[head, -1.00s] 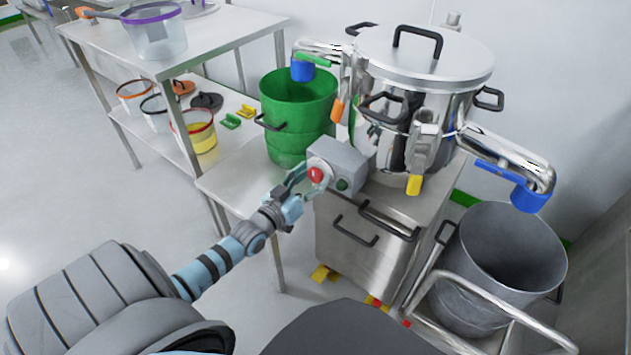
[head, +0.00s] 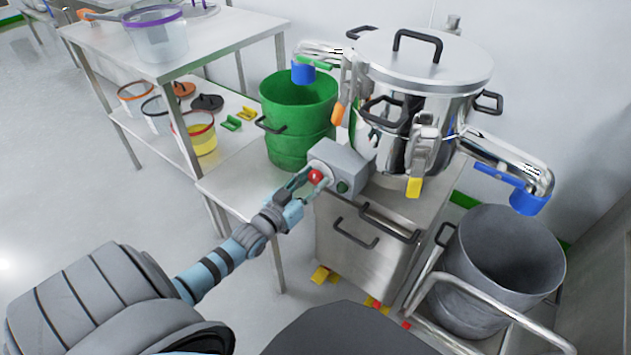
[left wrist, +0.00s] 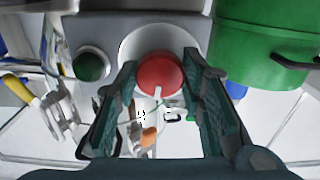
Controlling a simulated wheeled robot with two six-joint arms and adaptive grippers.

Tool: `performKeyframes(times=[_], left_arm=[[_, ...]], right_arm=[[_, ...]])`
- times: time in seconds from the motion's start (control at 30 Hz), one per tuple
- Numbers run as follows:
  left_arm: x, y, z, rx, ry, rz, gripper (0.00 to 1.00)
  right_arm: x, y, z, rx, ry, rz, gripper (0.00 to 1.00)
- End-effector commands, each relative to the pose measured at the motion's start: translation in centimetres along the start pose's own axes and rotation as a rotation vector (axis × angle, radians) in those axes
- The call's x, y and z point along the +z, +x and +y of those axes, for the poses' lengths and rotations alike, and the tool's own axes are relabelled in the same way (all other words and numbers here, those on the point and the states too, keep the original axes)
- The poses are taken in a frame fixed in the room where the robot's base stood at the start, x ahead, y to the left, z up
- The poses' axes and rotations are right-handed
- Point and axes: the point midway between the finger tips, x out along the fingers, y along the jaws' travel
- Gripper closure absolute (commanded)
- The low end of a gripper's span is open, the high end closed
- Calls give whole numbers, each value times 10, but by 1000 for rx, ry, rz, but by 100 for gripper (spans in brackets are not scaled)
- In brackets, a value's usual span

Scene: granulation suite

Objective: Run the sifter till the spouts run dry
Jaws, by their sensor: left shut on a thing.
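The sifter (head: 420,62) is a shiny lidded steel drum on a steel cabinet. Its left spout with a blue end (head: 303,72) is above the green bucket (head: 300,115). Its right spout with a blue end (head: 529,202) is above the grey bin (head: 505,260). No stream shows below either spout. A grey control box (head: 343,160) carries a red knob (left wrist: 159,74) and a dark green button (left wrist: 91,65). My left gripper (head: 306,178) is shut on the red knob, a finger on each side in the left wrist view. My right gripper is not in view.
A steel shelf table (head: 215,35) at left holds a purple-rimmed clear tub (head: 157,38), with several smaller tubs on its lower shelf. A cart with a rail (head: 470,292) holds the grey bin. Floor at left is clear.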

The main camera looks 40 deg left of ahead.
Motion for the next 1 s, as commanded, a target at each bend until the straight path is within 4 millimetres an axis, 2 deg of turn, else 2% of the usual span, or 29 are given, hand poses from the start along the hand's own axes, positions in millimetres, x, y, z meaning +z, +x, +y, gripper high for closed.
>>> performKeyframes(times=[0.23,0.7,1.0], left_arm=[[-5,0,0,-2,193,5,92],[-6,1,1,-2,641,7,92],[-5,1,2,-2,927,9,92]], right_arm=[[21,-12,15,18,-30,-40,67],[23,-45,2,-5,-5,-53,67],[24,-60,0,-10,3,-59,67]])
